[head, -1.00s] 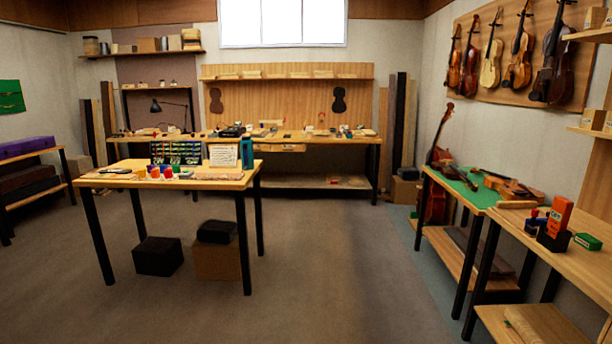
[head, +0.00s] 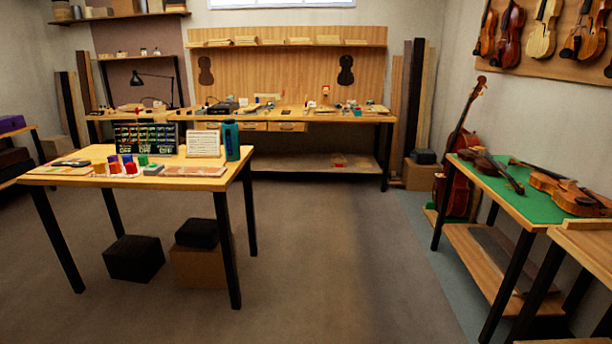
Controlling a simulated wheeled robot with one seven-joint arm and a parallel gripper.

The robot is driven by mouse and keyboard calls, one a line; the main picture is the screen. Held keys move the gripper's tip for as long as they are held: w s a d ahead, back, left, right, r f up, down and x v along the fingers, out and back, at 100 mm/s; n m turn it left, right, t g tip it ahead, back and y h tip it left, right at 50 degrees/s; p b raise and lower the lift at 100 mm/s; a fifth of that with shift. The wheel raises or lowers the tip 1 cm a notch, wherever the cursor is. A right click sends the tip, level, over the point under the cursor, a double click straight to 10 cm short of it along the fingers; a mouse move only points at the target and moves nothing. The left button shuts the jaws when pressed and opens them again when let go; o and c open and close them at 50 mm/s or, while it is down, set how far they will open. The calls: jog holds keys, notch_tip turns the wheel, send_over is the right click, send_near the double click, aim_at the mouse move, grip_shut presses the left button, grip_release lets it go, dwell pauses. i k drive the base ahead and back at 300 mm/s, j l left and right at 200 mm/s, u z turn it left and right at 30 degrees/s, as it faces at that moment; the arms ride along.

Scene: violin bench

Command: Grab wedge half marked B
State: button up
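I cannot make out a wedge half marked B; any lettering at this distance is too small to read. A wooden table (head: 205,182) at the left holds small red, blue and green pieces (head: 128,165) and flat items. The long workbench (head: 350,117) at the back wall holds many small items, too small to tell apart. My gripper is not in view.
A cello (head: 459,160) leans near the right wall. A green-topped table (head: 545,208) with violins stands at the right. A black box (head: 133,259) and a cardboard box (head: 203,266) sit under the left table. The middle floor (head: 335,250) is clear.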

aim_at(251, 106)
jog(key=i, duration=3.7)
jog(key=i+u, duration=0.1)
jog(key=i, duration=0.85)
jog(key=i+l, duration=0.15)
jog(key=i, duration=0.75)
jog(key=i+u, duration=0.45)
jog(key=i, duration=1.45)
jog(key=i+u, duration=0.2)
jog(key=i, duration=0.3)
jog(key=i+u, duration=0.2)
jog(key=i, duration=0.3)
jog(key=i+l+u, duration=0.15)
jog(key=i, duration=0.35)
jog(key=i+l+u, duration=0.2)
jog(key=i, duration=0.3)
jog(key=i+u, duration=0.45)
